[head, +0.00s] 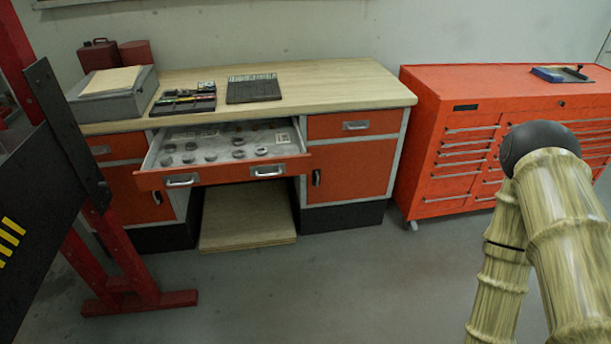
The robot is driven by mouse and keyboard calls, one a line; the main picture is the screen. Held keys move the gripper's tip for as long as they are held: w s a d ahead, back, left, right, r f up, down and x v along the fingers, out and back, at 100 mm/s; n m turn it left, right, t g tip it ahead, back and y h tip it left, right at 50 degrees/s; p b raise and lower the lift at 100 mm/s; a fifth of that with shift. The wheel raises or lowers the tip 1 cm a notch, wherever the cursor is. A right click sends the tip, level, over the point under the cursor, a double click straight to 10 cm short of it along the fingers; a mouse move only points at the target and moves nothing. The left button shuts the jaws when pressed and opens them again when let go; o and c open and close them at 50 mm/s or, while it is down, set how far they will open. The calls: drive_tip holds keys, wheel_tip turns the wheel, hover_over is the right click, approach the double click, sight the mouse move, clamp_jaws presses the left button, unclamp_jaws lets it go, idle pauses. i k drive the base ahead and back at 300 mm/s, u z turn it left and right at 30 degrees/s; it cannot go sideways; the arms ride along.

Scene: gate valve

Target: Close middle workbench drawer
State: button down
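The middle drawer (223,173) of the workbench (330,83) is pulled out toward me. Its orange front has two metal handles, the left handle (182,181) and the right handle (268,171). Several small round grey parts lie inside it. The drawers on either side of it are shut. My arm shows at the right edge, well away from the drawer and in front of the red tool cabinet. My gripper is not in the picture, so its state does not show.
A red tool cabinet (463,160) on wheels stands right of the workbench. A red metal stand (130,262) with a dark panel (35,200) is at the left front. A wooden board (247,220) lies below the drawer. The grey floor in front is clear.

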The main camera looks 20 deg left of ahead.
sight(292, 158)
drive_tip(key=z, duration=0.15)
drive_tip(key=k, duration=1)
drive_tip(key=u, duration=0.95)
drive_tip(key=i, duration=1)
drive_tip(key=u, duration=0.05)
